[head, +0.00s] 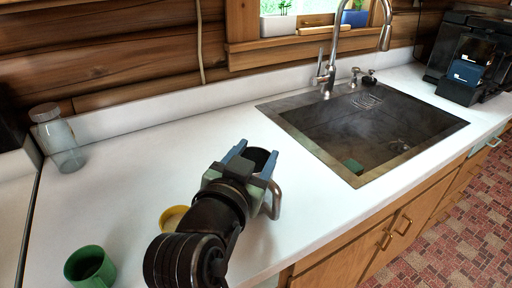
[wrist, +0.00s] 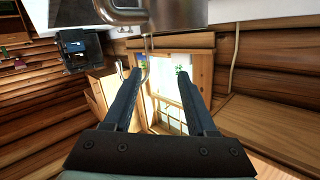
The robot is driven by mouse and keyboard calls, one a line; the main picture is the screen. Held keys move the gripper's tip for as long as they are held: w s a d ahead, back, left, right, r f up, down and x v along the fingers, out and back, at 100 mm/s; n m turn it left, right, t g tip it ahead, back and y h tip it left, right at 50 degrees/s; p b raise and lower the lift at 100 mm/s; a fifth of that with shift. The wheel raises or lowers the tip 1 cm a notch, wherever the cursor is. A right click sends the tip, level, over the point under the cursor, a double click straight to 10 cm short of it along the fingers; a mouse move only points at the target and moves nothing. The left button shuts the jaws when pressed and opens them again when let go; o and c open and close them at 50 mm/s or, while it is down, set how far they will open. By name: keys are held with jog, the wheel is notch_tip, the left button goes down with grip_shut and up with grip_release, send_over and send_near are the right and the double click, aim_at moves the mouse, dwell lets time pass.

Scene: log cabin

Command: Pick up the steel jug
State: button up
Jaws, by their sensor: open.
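The steel jug (head: 275,202) stands on the white counter in the head view, mostly hidden behind my gripper. Its handle shows to the right of the gripper and its dark mouth shows by the fingers. My gripper (head: 254,158) is open, its two blue fingers pointing away towards the wall and overlapping the jug in the picture. In the wrist view the jug (wrist: 178,12) is cut off at the top edge, with its handle to the left. There the open fingers (wrist: 155,72) have nothing visible between them but the background. I cannot tell whether they touch the jug.
A yellow cup (head: 172,216) stands just left of my arm, and a green cup (head: 90,268) at the lower left. A glass jar (head: 58,140) is at the back left. The sink (head: 370,125) is to the right. The counter (head: 130,160) is clear between jar and gripper.

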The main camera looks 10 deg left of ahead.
jog(key=s+a+f+m+g+h+p, duration=0.25)
jog(key=s+f+g+h+p, duration=0.25)
jog(key=s+f+p, duration=0.45)
jog(key=shift+m, duration=0.45)
jog(key=r+p+x, duration=0.1)
jog(key=x, duration=0.3)
jog(key=r+p+x, duration=0.1)
jog(key=x, duration=0.4)
jog(key=d+r+p+x, duration=0.1)
jog(key=x, duration=0.3)
jog(key=shift+w+d+f+p, duration=0.2)
jog(key=shift+w+p, duration=0.2)
jog(key=shift+w, duration=0.2)
grip_shut()
jog(key=shift+r+h, duration=0.1)
jog(key=shift+h, duration=0.2)
